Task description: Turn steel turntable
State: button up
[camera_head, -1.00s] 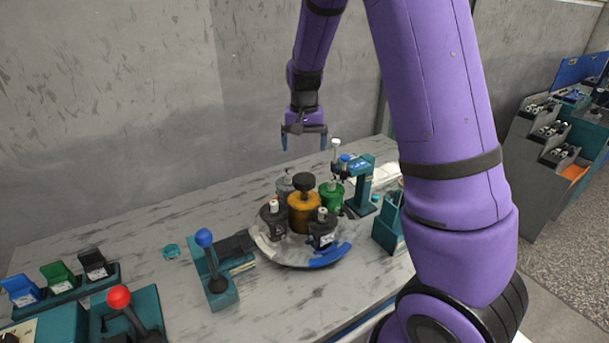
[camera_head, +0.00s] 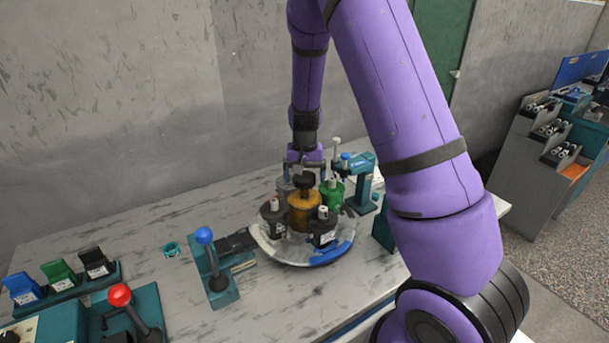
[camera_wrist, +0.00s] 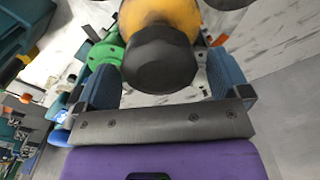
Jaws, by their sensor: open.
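The steel turntable (camera_head: 272,250) is a round plate on the marble-topped table, with a blue segment (camera_head: 332,256) on its front right rim. It carries an orange cylinder with a black knob (camera_head: 304,180) at its middle, a green cylinder (camera_head: 333,192), and dark motor-like parts (camera_head: 322,232) around them. My gripper (camera_head: 305,163) points down just above and behind the black knob. In the wrist view the blue fingers (camera_wrist: 165,85) are apart, with the black knob (camera_wrist: 158,62) between or just beyond them. Contact cannot be told.
A teal press-like stand (camera_head: 364,185) stands close to the turntable's right. A blue-knobbed lever (camera_head: 205,237) and a red-knobbed lever (camera_head: 120,296) are to the left. Small bins (camera_head: 60,274) sit far left. The back left tabletop is mostly clear.

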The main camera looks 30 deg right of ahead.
jog(key=c, duration=1.3)
jog(key=shift+n, duration=0.7)
jog(key=shift+a+n, duration=0.1)
jog(key=shift+n, duration=1.5)
jog(key=shift+a+n, duration=0.1)
jog(key=shift+n, duration=4.2)
jog(key=shift+a+n, duration=0.15)
jog(key=shift+n, duration=2.25)
